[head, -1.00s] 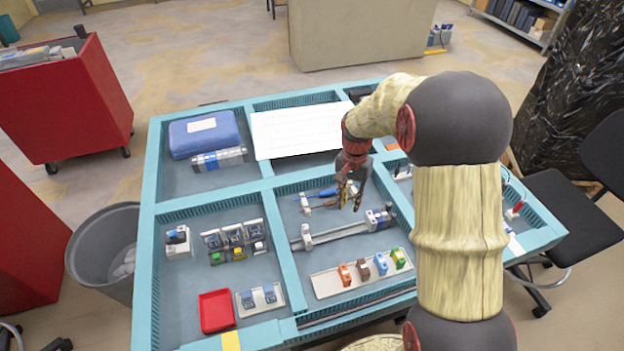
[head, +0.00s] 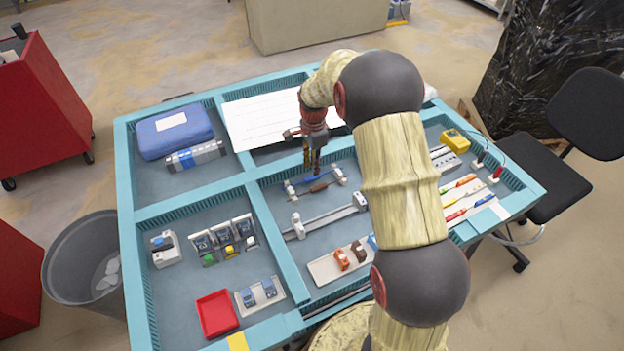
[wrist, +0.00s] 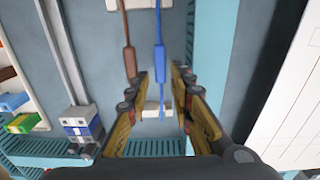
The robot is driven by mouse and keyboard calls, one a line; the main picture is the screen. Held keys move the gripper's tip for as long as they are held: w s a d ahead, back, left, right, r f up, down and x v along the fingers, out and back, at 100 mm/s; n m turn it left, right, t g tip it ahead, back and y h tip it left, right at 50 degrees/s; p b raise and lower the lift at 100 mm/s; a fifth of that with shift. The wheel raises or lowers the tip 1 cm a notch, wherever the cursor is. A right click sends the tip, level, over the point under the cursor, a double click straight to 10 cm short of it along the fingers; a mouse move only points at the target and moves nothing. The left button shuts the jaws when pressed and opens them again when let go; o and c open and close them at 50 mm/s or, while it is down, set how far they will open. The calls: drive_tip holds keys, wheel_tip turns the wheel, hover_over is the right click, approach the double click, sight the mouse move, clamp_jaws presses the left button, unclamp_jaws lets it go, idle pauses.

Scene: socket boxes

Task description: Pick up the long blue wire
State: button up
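The long blue wire (head: 313,180) lies in the middle compartment of the workbench, running between two small white holders (head: 290,189). A brown wire (head: 322,186) lies beside it, parallel. In the wrist view the blue wire (wrist: 159,60) runs between my fingers, with a thicker sleeve in its middle, and the brown wire (wrist: 129,58) passes at the left finger. My gripper (head: 312,166) points down over the wires, and in the wrist view my gripper (wrist: 160,74) is open and empty. I cannot tell its exact height above the wire.
A rail (head: 326,215) with clamps lies in front of the wires. A white tray (head: 323,271) with coloured blocks is nearer. A teal divider (wrist: 215,60) stands close beside the wires, with a white board (head: 262,122) beyond. A yellow meter (head: 455,140) lies at the right.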

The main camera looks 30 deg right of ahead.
sight(312, 177)
drive_tip(key=f+b, duration=0.1)
drive_tip(key=f, duration=0.3)
drive_tip(key=shift+a+f+b, duration=0.2)
drive_tip(key=shift+f+b, duration=0.15)
drive_tip(key=shift+f, duration=0.05)
drive_tip(key=shift+c, duration=0.5)
drive_tip(key=c, duration=0.4)
clamp_jaws()
